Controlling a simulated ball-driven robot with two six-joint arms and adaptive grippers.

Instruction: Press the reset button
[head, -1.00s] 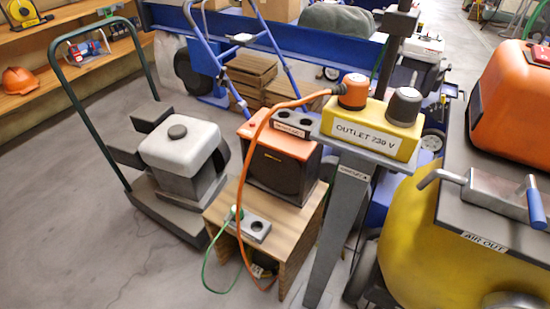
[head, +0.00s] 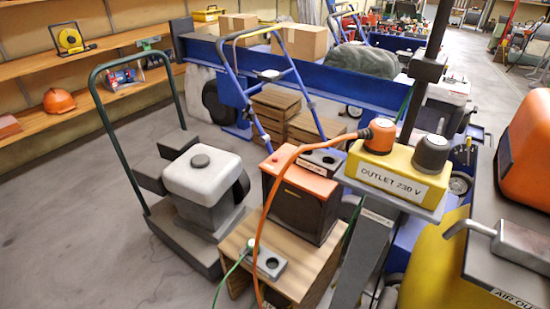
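Neither of my grippers is in view. No button with a readable reset label shows. A box with an orange top and dark body (head: 305,208) stands on a wooden stand in the middle, with a small dark block with round openings (head: 323,161) at its back edge. A small spot shows on the orange top, but I cannot tell whether it is a button. The yellow box labelled "OUTLET 230 V" (head: 393,176) sits on a grey post to the right. It carries an orange plug (head: 379,136) and a grey cap (head: 431,153).
An orange cable (head: 263,215) hangs from the plug across the orange-topped box. A grey socket strip (head: 266,262) with a green cable lies on the wooden stand (head: 306,270). A cart with a grey-white machine (head: 204,176) stands left. Yellow and orange machinery (head: 527,150) fills the right. Floor at lower left is clear.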

